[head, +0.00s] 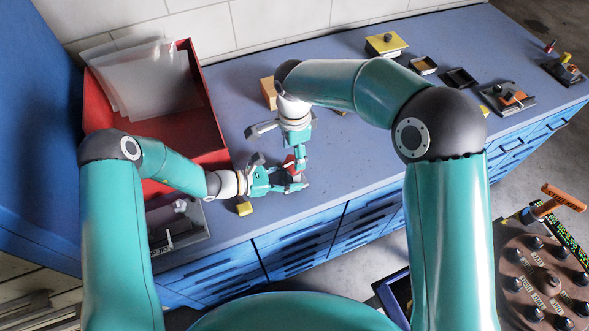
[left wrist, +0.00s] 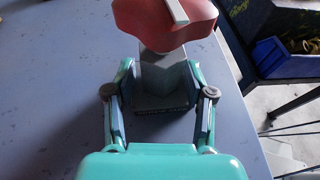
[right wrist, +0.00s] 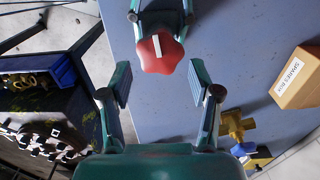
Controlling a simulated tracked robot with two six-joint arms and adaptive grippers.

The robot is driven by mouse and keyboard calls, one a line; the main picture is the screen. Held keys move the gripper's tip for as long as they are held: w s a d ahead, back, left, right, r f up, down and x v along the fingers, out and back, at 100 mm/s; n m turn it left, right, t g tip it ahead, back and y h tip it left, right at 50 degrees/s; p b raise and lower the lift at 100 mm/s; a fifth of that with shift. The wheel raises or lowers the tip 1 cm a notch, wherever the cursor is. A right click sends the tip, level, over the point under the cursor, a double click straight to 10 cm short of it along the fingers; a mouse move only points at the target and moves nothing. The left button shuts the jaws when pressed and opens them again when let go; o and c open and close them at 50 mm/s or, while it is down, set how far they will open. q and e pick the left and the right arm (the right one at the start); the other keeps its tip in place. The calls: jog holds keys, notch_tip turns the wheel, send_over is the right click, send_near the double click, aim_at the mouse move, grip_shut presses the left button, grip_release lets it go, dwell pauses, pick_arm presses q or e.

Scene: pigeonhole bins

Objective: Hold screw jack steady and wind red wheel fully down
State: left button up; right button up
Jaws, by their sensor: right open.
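The screw jack has a grey block-shaped body (left wrist: 163,85) and a red lobed wheel (left wrist: 165,20) with a white stripe across its top. In the head view the red wheel (head: 291,162) is partly hidden by my grippers. My left gripper (head: 290,180) has its fingers on both sides of the jack's body, pressed against it near the bench. My right gripper (head: 279,148) is open and empty. In the right wrist view the red wheel (right wrist: 160,54) sits just ahead of the open fingertips, clear of both.
A red bin (head: 215,160) with clear sheets stands left on the blue-grey bench (head: 370,150). A spares box (right wrist: 300,78) and a yellow valve-like part (right wrist: 235,125) lie near my right gripper. Small trays (head: 460,77) stand farther right.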

pick_arm(q)
jog(key=c, duration=0.4)
jog(key=shift+c, duration=0.2)
jog(key=shift+f, duration=0.15)
pick_arm(e)
jog(key=shift+f, duration=0.1)
pick_arm(q)
jog(key=o, duration=0.5)
jog(key=c, duration=0.5)
pick_arm(e)
jog(key=shift+o, duration=1.4)
jog(key=shift+f, duration=0.1)
